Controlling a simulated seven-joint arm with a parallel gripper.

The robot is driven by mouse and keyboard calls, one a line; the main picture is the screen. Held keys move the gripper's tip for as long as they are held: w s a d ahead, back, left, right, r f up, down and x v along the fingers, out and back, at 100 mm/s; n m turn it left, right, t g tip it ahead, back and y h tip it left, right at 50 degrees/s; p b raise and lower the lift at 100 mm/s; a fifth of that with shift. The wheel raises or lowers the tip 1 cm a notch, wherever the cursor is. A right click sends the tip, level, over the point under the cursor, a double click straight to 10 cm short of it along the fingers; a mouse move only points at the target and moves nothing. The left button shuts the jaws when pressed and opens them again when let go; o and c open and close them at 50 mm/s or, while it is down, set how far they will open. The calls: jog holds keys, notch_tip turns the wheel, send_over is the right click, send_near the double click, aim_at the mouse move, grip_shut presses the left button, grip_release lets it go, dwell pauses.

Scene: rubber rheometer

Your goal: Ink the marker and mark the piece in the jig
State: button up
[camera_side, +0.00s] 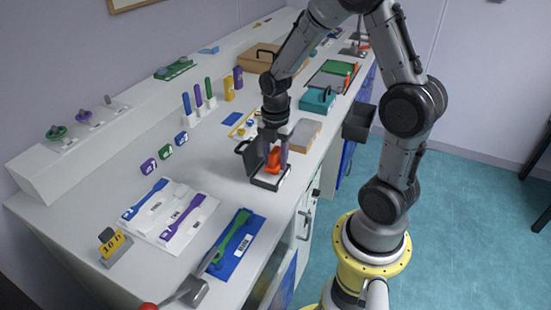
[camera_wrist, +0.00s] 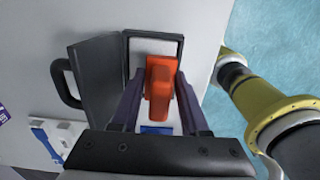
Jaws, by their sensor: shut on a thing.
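My gripper (camera_side: 275,150) is shut on an orange-red block-shaped tool (camera_side: 273,162), which looks like the marker. In the wrist view the tool (camera_wrist: 160,88) stands between the two purple-grey fingers (camera_wrist: 160,100). It is over or in a shallow black-framed box (camera_side: 270,184) with a pale inside; whether it touches the bottom cannot be told. The box's black lid (camera_wrist: 97,78), with a loop handle, stands open on the left. A blue patch (camera_wrist: 157,130) shows below the tool. I cannot tell which thing is the jig.
A white board (camera_side: 205,222) with blue and purple dumbbell-shaped pieces lies at the left. A blue mat (camera_side: 250,228) with a green dumbbell piece lies in front. A grey-topped box (camera_side: 304,135) and a teal box (camera_side: 318,100) stand behind. The bench's front edge is close.

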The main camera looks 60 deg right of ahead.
aim_at(275, 150)
jog(key=shift+f, duration=0.55)
dwell(1.4)
jog(key=shift+r, duration=0.1)
jog(key=shift+r, duration=3.45)
jog(key=shift+a+m, duration=0.1)
jog(key=shift+m, duration=1.1)
jog(key=a+n, duration=0.2)
jog(key=a, duration=2.1)
jog(key=shift+r, duration=0.25)
jog(key=shift+w+d, duration=0.1)
